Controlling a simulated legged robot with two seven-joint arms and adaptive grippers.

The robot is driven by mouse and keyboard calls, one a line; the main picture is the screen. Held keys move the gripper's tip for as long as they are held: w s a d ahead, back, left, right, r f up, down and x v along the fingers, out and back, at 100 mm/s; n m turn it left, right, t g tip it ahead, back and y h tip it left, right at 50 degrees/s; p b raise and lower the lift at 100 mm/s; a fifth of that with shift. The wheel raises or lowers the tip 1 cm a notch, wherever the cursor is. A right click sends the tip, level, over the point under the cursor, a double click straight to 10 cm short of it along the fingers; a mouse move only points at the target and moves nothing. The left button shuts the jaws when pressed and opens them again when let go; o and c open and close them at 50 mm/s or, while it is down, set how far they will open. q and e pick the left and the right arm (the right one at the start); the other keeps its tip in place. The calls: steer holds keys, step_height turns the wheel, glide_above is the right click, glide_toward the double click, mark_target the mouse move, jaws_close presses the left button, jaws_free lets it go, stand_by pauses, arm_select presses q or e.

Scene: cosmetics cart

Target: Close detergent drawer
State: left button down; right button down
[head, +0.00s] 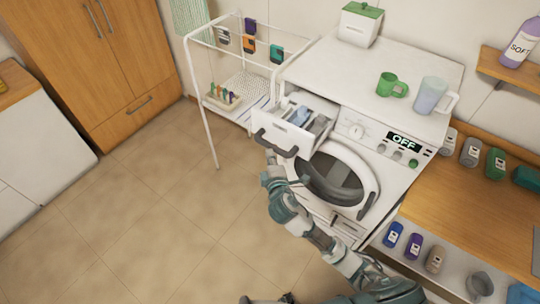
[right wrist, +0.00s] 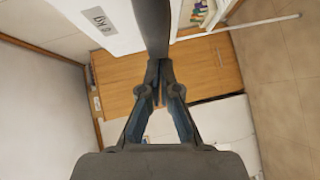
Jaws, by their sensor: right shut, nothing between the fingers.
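The detergent drawer (head: 297,127) is pulled out of the upper left of the white washing machine (head: 345,125). Its compartments are visible from above, with blue and grey parts inside. Its dark handle (head: 276,146) is on the drawer's front. My right gripper (head: 269,170) is just below and in front of the handle, shut and empty. In the right wrist view, the shut fingers (right wrist: 162,75) point at the dark handle bar (right wrist: 152,25). The tips are at or very near the bar; contact cannot be told. My left gripper is not in view.
The round washer door (head: 340,178) is shut, below the drawer. A white rack (head: 240,75) stands close on the left. A green mug (head: 391,85) and a pitcher (head: 431,95) stand on top of the machine. A wooden counter (head: 470,200) is at right. Floor is clear at left.

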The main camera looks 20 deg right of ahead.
mark_target(302, 124)
steer(key=w+d+p, duration=0.1)
steer(key=w+d, duration=0.2)
steer(key=d, duration=0.2)
steer(key=w+d+p, duration=0.1)
steer(key=w+d, duration=0.3)
steer(key=d, duration=0.1)
steer(key=w+d, duration=0.4)
steer(key=d, duration=0.1)
steer(key=shift+w+p, duration=0.25)
steer(key=shift+p, duration=0.15)
steer(key=shift+r, duration=0.25)
steer(key=shift+w+d, duration=0.1)
